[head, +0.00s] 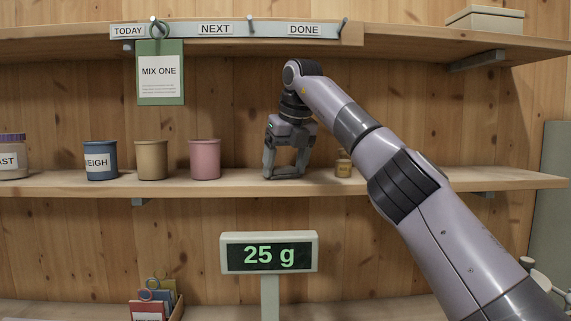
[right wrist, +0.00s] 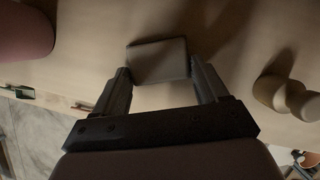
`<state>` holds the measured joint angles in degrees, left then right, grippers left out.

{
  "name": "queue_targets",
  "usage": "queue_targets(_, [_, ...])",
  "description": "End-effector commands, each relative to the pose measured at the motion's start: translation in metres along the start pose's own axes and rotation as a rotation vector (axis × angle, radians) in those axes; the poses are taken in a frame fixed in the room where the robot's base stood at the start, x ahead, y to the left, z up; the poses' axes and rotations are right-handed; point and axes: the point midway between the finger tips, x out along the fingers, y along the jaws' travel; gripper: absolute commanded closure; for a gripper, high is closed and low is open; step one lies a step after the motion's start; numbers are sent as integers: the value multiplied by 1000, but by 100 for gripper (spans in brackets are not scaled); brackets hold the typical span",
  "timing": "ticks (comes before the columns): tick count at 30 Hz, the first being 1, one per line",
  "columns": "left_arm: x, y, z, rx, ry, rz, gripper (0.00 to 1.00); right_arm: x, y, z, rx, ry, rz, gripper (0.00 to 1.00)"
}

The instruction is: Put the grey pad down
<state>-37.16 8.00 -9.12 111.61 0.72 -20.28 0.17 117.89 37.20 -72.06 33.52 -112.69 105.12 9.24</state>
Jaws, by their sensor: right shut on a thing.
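The grey pad (right wrist: 158,60) is a flat square block between the two fingers of my right gripper in the right wrist view. My right gripper (head: 285,168) is shut on it, pointing down at the middle shelf (head: 240,184), right of the pink cup. In the head view the pad is hard to tell apart from the grey fingertips, low at the shelf surface. I cannot tell whether it touches the board. My left gripper is not in view.
A pink cup (head: 205,160), a tan cup (head: 151,160) and a blue cup (head: 100,161) stand to the left on the shelf. A scale display (head: 269,254) reads 25 g below.

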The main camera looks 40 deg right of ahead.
Motion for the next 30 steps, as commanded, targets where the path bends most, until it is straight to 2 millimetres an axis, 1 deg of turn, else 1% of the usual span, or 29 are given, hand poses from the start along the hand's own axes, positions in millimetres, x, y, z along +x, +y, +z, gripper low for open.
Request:
queue_targets(1, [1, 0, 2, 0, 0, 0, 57, 3, 0, -1, 0, 1, 0, 55])
queue_targets(2, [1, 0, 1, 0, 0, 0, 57, 2, 0, -1, 1, 1, 0, 20])
queue_targets(3, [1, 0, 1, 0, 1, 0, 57, 2, 0, -1, 1, 1, 0, 7])
queue_targets(4, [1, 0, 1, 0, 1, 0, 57, 2, 0, -1, 1, 1, 0, 1])
queue_targets(15, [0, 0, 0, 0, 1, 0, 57, 1, 0, 0, -1, 1, 0, 1])
queue_targets(17, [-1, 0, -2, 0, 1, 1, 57, -2, 1, 1, -1, 1, 0, 1])
queue_targets(20, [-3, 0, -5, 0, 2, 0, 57, -14, 0, 2, 0, -2, 1, 1])
queue_targets(21, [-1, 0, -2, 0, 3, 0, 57, -16, 0, 0, 0, -3, 1, 1])
queue_targets(23, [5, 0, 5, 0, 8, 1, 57, -13, 0, -9, -1, -2, 1, 1])
queue_targets(28, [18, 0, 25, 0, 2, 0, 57, -21, -1, -32, 0, -4, -1, 1])
queue_targets(30, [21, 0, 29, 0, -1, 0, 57, -28, -1, -40, 1, -7, -2, 1])
